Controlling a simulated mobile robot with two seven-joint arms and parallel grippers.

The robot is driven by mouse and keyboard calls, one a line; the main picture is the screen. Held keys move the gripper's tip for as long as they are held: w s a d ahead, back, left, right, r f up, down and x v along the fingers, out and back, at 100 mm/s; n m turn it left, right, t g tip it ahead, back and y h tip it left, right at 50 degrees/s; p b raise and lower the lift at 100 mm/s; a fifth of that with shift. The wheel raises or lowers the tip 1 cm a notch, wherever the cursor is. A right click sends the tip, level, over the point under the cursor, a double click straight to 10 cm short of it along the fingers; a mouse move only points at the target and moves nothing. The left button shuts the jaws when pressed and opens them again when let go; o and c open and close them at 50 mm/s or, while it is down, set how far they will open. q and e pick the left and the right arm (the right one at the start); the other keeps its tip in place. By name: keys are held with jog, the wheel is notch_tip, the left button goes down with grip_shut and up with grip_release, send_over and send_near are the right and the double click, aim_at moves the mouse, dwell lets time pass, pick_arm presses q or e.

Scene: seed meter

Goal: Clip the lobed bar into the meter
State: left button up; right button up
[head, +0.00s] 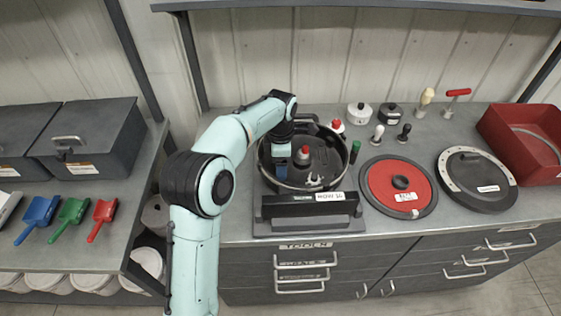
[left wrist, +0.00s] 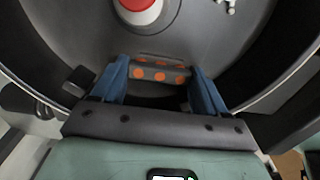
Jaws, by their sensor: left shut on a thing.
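The meter (head: 338,172) is a round black open housing on the bench with a red-topped hub (head: 304,151) at its middle. It fills much of the left wrist view (left wrist: 200,35), where the red hub cap (left wrist: 140,8) shows at the top. My left gripper (head: 282,170) reaches down inside the meter at its left side. In the left wrist view its blue fingers (left wrist: 160,88) are shut on the lobed bar (left wrist: 160,72), a short dark bar with orange spots. I cannot tell whether the bar touches its mount. My right gripper is not in view.
A red disc (head: 380,182) and a dark round lid (head: 465,190) lie right of the meter. Several knobs and handled tools stand behind them. A red bin (head: 535,165) is at far right. A black labelled block (head: 308,205) stands in front of the meter.

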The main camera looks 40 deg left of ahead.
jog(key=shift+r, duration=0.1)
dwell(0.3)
pick_arm(q)
jog(key=o, duration=1.1)
jog(key=shift+c, duration=0.2)
jog(key=shift+r+p, duration=1.5)
jog(key=shift+r, duration=1)
notch_tip(320, 180, up, 4)
jog(key=shift+w+r+p, duration=0.1)
jog(key=shift+r+p, duration=0.1)
jog(key=shift+p, duration=0.9)
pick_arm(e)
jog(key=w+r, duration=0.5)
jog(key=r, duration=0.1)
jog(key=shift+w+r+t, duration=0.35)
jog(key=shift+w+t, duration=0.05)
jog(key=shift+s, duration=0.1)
